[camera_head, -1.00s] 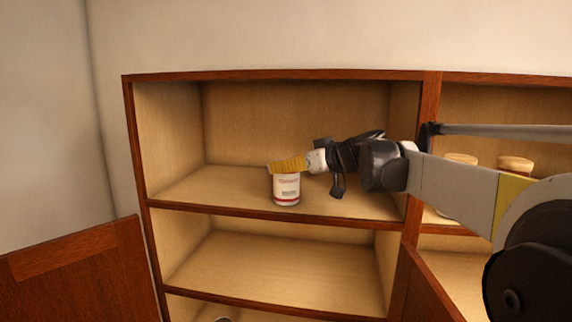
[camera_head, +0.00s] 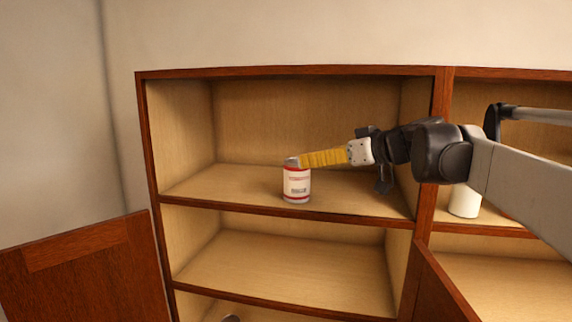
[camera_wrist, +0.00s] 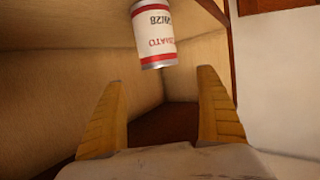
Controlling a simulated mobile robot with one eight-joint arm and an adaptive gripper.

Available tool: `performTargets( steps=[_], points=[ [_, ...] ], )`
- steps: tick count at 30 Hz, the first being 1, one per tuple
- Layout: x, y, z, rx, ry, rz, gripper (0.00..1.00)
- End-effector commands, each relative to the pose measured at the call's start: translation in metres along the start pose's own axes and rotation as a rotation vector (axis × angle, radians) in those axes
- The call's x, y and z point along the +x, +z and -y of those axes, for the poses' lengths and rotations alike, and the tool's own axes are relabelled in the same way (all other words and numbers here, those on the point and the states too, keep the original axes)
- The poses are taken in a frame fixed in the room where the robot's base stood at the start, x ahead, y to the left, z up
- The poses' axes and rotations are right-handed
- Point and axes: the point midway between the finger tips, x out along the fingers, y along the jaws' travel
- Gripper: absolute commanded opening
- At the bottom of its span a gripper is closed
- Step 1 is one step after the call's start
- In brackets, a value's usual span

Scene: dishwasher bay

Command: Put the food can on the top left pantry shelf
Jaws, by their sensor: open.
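The food can (camera_head: 297,185), white with red bands, stands upright on the top left pantry shelf (camera_head: 235,188), near its front edge. In the wrist view the can (camera_wrist: 155,38) shows beyond the fingertips, between their lines and a little left of centre. My gripper (camera_head: 301,161) reaches in from the right. Its yellow fingers overlap the can's upper right edge in the head view. In the wrist view my gripper (camera_wrist: 162,82) is open, with nothing between its fingers, and the can looks clear of both.
A second shelf (camera_head: 290,265) lies empty below. Brown doors stand open at the lower left (camera_head: 85,270) and lower right (camera_head: 440,285). A white container (camera_head: 465,201) stands in the right compartment, behind my arm. The top left shelf is otherwise clear.

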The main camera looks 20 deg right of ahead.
Motion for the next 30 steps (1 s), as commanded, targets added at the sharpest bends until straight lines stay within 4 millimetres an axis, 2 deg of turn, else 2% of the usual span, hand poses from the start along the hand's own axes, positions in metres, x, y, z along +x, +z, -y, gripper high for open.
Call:
performTargets(
  steps=[3, 8, 11, 14, 15, 17, 18, 21, 24, 25, 27, 30],
  points=[
    [-0.021, 0.001, -0.001, 0.002, 0.002, 0.000, 0.84],
    [-0.035, 0.003, 0.003, 0.003, -0.003, 0.007, 0.84],
    [-0.031, 0.021, 0.028, 0.030, -0.021, 0.060, 0.84],
    [-0.023, 0.067, 0.081, 0.088, -0.042, 0.187, 0.84],
    [-0.022, 0.094, 0.107, 0.116, -0.043, 0.254, 0.84],
    [-0.025, 0.139, 0.145, 0.155, -0.028, 0.359, 0.84],
    [-0.030, 0.171, 0.168, 0.177, -0.005, 0.426, 0.84],
    [-0.049, 0.247, 0.209, 0.211, 0.085, 0.559, 0.84],
    [-0.069, 0.303, 0.228, 0.222, 0.188, 0.623, 0.84],
    [-0.073, 0.316, 0.231, 0.224, 0.214, 0.632, 0.84],
    [-0.082, 0.338, 0.234, 0.225, 0.264, 0.642, 0.84],
    [-0.088, 0.354, 0.235, 0.228, 0.307, 0.644, 0.84]
  ],
)
